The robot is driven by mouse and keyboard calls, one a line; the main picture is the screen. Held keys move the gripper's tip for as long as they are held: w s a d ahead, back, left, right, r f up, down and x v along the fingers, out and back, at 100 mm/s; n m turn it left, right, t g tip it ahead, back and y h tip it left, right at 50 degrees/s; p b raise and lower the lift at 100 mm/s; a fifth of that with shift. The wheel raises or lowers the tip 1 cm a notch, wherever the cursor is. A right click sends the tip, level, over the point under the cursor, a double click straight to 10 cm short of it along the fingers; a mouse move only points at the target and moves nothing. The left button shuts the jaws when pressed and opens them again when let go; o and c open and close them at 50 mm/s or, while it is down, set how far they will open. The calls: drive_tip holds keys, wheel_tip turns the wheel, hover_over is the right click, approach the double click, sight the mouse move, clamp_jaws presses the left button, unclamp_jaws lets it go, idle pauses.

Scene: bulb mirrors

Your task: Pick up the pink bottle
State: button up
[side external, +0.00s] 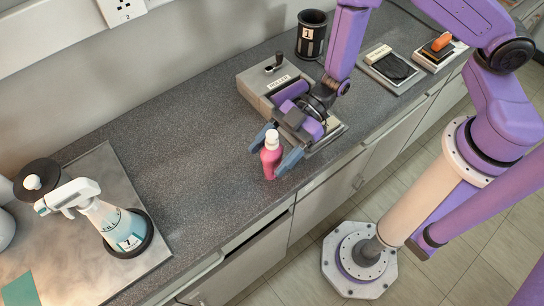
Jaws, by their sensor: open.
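The pink bottle (271,160) with a white cap stands upright on the dark speckled counter, near its front edge. My gripper (274,154) is open and low over the counter. Its two blue-grey fingers are on either side of the bottle, one to the left and one to the right. I cannot tell whether either finger touches the bottle.
A grey machine with a crank (268,84) sits just behind my gripper. A black canister (311,34) stands at the back. A spray bottle (115,228) stands on a grey board (92,281) at the left. The counter (165,145) between is clear.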

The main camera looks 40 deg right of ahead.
sight(271, 132)
drive_tip(key=shift+a, duration=0.1)
drive_tip(key=shift+c, duration=0.3)
drive_tip(key=c, duration=1.1)
drive_tip(key=shift+r, duration=0.15)
wheel_tip(271, 132, up, 9)
drive_tip(key=shift+w+r, duration=0.1)
drive_tip(key=shift+r, duration=0.05)
drive_tip(key=w+d+r+m+t, duration=0.3)
drive_tip(key=w+m+t, duration=0.1)
drive_tip(key=w, duration=0.5)
drive_tip(key=shift+r+t+h, duration=0.3)
drive_tip(key=shift+t, duration=0.4)
drive_tip(key=w+d+r+m+t+h, duration=0.3)
drive_tip(key=w+d+m+t, duration=0.1)
drive_tip(key=w+d, duration=0.3)
drive_tip(key=w+d+r+m+t+h, duration=0.3)
drive_tip(key=w+d+m, duration=0.3)
drive_tip(key=d, duration=0.4)
drive_tip(key=shift+w+d+r+m+t+h, duration=0.15)
drive_tip(key=shift+w+m+t+h, duration=0.25)
drive_tip(key=shift+t+h, duration=0.4)
drive_tip(key=d+m+h, duration=0.1)
drive_tip(key=d, duration=0.2)
drive_tip(key=d+r+m+h, duration=0.1)
drive_tip(key=d+m+h, duration=0.1)
drive_tip(key=d, duration=0.1)
drive_tip(key=w+d+m+t+h, duration=0.1)
drive_tip(key=d+h, duration=0.1)
drive_tip(key=d, duration=0.2)
drive_tip(key=shift+r, duration=0.3)
